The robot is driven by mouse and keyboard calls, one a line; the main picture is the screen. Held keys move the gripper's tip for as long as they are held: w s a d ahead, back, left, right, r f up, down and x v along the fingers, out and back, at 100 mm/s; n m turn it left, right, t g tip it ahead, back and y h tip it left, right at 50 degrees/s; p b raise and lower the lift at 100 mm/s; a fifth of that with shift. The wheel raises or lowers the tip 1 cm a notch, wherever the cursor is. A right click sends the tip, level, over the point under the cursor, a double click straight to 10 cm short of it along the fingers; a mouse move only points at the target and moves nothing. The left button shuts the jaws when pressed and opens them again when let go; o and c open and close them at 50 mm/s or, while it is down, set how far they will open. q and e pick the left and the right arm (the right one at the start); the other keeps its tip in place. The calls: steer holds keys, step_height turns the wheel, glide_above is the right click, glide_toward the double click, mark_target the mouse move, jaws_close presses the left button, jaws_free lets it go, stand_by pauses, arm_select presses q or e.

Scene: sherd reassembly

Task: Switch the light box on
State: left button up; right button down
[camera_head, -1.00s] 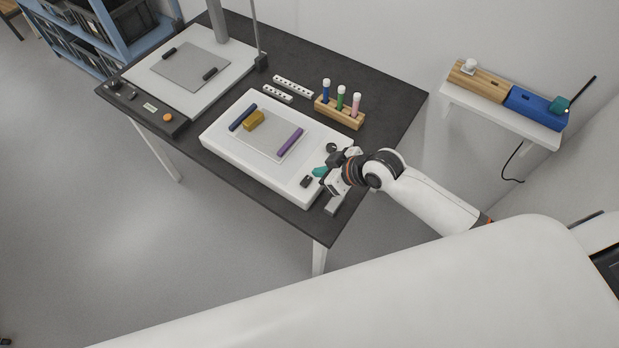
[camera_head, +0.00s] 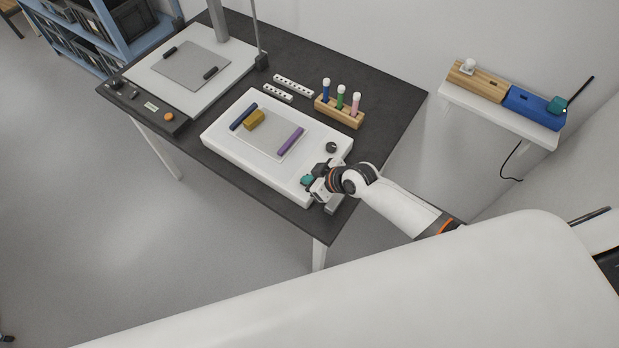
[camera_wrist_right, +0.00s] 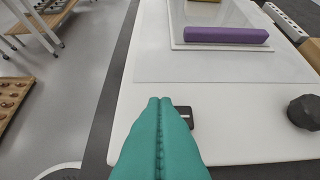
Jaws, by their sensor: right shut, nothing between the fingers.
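The light box (camera_head: 221,134) is a white slab on the dark table, and its top also shows in the right wrist view (camera_wrist_right: 240,148). A small black rocker switch (camera_wrist_right: 184,115) sits on its top near one corner, partly hidden by my fingers. A dark round knob (camera_head: 331,147) is on the same end; it also shows in the right wrist view (camera_wrist_right: 304,112). My right gripper (camera_head: 306,181) has teal fingers, shut and empty, with the tips over or beside the switch. I cannot tell whether they touch it. In the right wrist view its fingertips (camera_wrist_right: 160,101) are pressed together. My left gripper is out of view.
On the box lie a purple bar (camera_head: 290,141), a blue bar (camera_head: 243,117) and an ochre block (camera_head: 254,120). A wooden rack (camera_head: 339,112) with coloured tubes stands behind. A copy stand (camera_head: 190,70) is at the left. A wall shelf (camera_head: 500,115) is at the right.

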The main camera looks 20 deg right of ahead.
steer(key=shift+f, duration=0.35)
steer(key=shift+s+r, duration=0.1)
steer(key=shift+r, duration=0.05)
steer(key=shift+w+d+r+b, duration=0.15)
steer(key=shift+w+d+b, duration=0.2)
steer(key=shift+w+d, duration=0.25)
steer(key=shift+r, duration=0.1)
